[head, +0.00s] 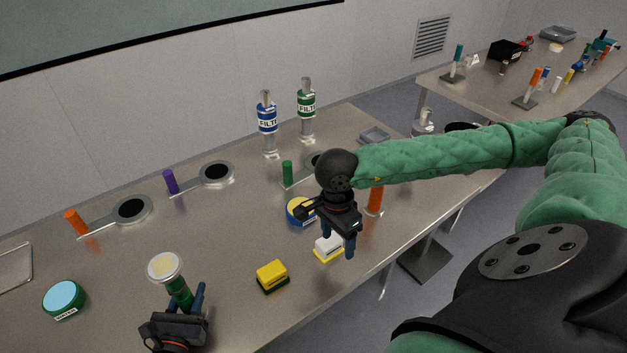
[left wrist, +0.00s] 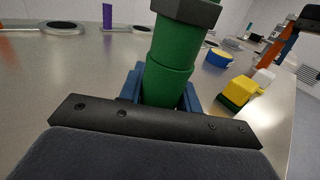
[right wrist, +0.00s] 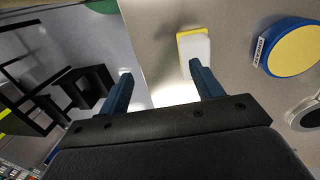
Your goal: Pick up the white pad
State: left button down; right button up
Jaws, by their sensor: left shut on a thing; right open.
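The white pad (head: 328,244) has a yellow layer under it and lies on the table near its front edge. It also shows in the right wrist view (right wrist: 198,46), beyond the tip of one finger. My right gripper (head: 337,246) is open and empty, above and close by the pad, hiding part of it in the head view. In the right wrist view its fingers (right wrist: 160,72) straddle the table edge, and the pad is not between them. My left gripper (head: 184,299) is shut on the green handle (left wrist: 170,65) of a tool with a round cream top (head: 165,266).
A yellow-and-green sponge (head: 272,275) lies left of the pad. A blue-and-yellow round tin (head: 298,214) and an orange handle (head: 375,199) stand close behind my right gripper. A green tin (head: 64,299) is at left. Blue (head: 267,118) and green (head: 306,104) filter bottles stand behind.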

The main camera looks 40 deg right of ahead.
aim_at(332, 238)
jog(key=w+d+r+t, duration=0.1)
jog(key=w+d+r, duration=0.1)
jog(key=w+r, duration=0.25)
notch_tip(332, 238, down, 12)
jog(key=shift+s+r, duration=0.1)
jog(key=shift+r, duration=0.15)
jog(key=c, duration=1.2)
jog(key=shift+o, duration=0.2)
jog(key=shift+r, duration=5.05)
jog(key=o, duration=0.3)
jog(key=shift+c, duration=0.6)
